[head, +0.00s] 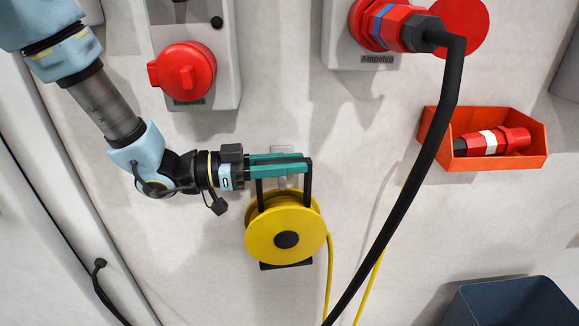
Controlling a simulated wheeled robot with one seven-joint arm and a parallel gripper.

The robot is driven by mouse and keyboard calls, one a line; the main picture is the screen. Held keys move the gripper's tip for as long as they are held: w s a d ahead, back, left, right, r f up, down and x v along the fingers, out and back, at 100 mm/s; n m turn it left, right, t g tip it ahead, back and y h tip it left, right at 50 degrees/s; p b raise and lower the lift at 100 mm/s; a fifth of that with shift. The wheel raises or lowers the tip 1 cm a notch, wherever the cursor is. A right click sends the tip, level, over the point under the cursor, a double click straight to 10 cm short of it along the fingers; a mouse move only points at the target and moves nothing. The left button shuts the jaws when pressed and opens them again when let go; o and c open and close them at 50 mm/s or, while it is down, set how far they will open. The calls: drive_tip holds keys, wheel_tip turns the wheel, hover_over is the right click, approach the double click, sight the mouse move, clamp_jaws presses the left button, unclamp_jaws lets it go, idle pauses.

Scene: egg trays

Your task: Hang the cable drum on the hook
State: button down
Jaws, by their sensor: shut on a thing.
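The yellow cable drum (264,240) has a black hub and hangs in front of the pale wall in the head view. Its black handle (308,184) rises from both sides of the drum up to my gripper (283,164). My gripper has green fingers that point right and are shut on the handle at its top. A yellow cable (329,270) runs down from the drum's right side.
A thick black cable (420,165) runs from a red plug (396,28) diagonally down, right of the drum. An orange bin (490,163) holds a red connector (492,142). A dark blue box (512,303) is at lower right.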

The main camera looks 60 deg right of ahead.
drive_tip(key=shift+w+d, duration=0.65)
drive_tip(key=shift+d, duration=0.25)
drive_tip(key=shift+w+d+f+b, duration=0.3)
drive_tip(key=shift+d+f+b, duration=0.15)
drive_tip(key=shift+f, duration=0.65)
drive_tip(key=c, duration=1.4)
unclamp_jaws()
drive_tip(key=shift+f, duration=0.1)
drive_tip(key=o, duration=0.8)
